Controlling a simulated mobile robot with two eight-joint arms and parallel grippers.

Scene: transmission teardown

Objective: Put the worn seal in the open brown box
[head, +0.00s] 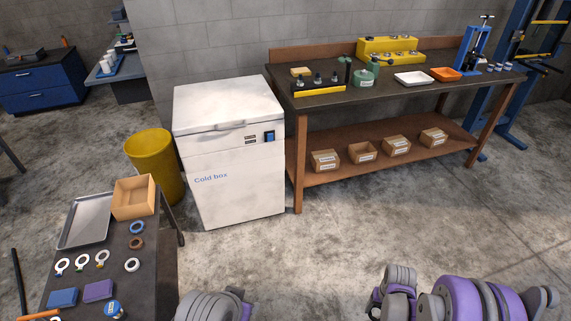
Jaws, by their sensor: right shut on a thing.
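An open brown box (148,200) stands at the back of the small dark table at lower left, and its visible inside looks empty. A brown ring (137,243) lies on that table, with a blue ring (137,227) behind it and a white ring (132,265) in front. I cannot tell which ring, if any, is the worn seal. My right gripper (397,280) is low in the picture, over the floor, away from the box. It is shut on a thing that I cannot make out. My left gripper is not visible.
A metal tray (86,220) lies beside the box. Several tagged rings, blue and purple blocks and a round blue-topped tin (113,308) share the table. A yellow bin (153,160) and white cold box (230,160) stand behind. The floor right of the table is clear.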

